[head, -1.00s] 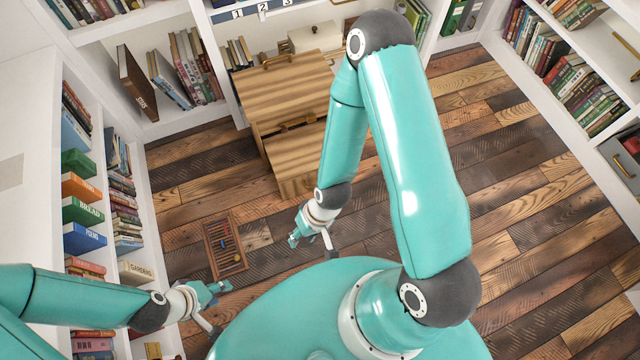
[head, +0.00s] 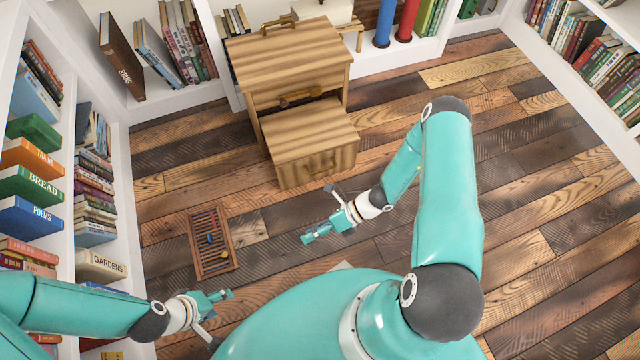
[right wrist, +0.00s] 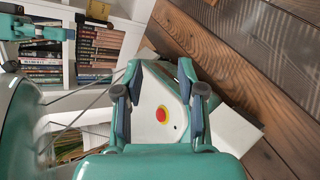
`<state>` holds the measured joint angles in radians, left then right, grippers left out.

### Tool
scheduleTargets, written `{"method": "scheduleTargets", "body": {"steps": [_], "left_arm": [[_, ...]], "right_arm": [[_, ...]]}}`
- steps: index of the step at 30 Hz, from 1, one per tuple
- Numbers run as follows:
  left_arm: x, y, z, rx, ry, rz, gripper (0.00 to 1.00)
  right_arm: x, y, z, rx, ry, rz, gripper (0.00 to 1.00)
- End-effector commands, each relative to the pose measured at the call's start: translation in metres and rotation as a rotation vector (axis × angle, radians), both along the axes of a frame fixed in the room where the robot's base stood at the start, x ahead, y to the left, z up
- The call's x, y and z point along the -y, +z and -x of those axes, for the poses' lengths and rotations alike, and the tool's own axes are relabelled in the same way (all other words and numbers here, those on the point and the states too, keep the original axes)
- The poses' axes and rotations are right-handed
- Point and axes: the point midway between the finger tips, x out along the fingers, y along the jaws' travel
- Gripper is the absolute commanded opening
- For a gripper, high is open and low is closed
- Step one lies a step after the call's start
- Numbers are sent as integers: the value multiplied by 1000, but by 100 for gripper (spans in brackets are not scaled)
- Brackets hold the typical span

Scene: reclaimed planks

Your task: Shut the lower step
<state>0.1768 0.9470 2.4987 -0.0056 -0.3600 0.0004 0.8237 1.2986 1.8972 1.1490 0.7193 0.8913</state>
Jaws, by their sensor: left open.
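A striped wooden step cabinet (head: 290,55) stands at the back, with a brass handle on top. Its lower step (head: 315,135), a wooden box with a brass handle on its front, sticks out from the cabinet toward me. My right gripper (head: 308,237) is in front of the lower step, apart from it, and points left. In the right wrist view (right wrist: 160,95) its two fingers are apart, with nothing held between them. My left gripper (head: 222,295) is open and empty at the lower left, well away from the step.
A slatted wooden frame (head: 213,240) with small coloured pieces lies on the floor left of the right gripper. Bookshelves (head: 118,200) stand along the left and back. The plank floor (head: 530,200) on the right is clear.

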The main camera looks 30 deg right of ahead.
Motion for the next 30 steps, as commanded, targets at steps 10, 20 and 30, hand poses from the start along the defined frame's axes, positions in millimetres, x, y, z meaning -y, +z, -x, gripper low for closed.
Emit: {"method": "scheduleTargets", "body": {"steps": [10, 20, 30], "left_arm": [[0, -116, 0, 0, 0, 0, 55], [0, -130, 0, 1, 0, 0, 55], [0, -150, 0, 0, 0, 0, 55]], "right_arm": [[178, -146, -81, -175, -1093, -509, 39], [228, -163, -91, -141, -1295, -629, 39], [216, -176, -152, -139, -1288, -625, 39]]}}
